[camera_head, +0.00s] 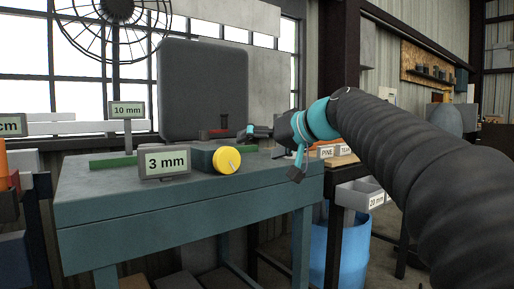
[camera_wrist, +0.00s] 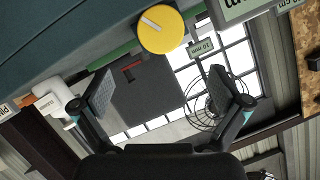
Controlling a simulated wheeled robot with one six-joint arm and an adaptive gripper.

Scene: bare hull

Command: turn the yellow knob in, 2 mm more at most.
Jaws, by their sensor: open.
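The yellow knob (camera_head: 227,160) is a round disc with a pale pointer line on its face. It sits at the end of a dark blue body (camera_head: 202,158) on the teal bench (camera_head: 150,202). A grey sign reading 3 mm (camera_head: 165,162) stands just left of it. The knob also shows at the top middle of the wrist view (camera_wrist: 160,30), ahead of and apart from the fingertips. My gripper (camera_head: 271,153) is open and empty, to the right of the knob near the bench's right end. Its two spread fingers show in the wrist view (camera_wrist: 161,92).
A sign reading 10 mm (camera_head: 127,110) stands behind the knob, and a large dark grey box (camera_head: 203,88) stands at the back of the bench. A wire fan (camera_head: 112,25) is by the window. A blue barrel (camera_head: 340,245) stands right of the bench. Bare benchtop lies around the knob's front.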

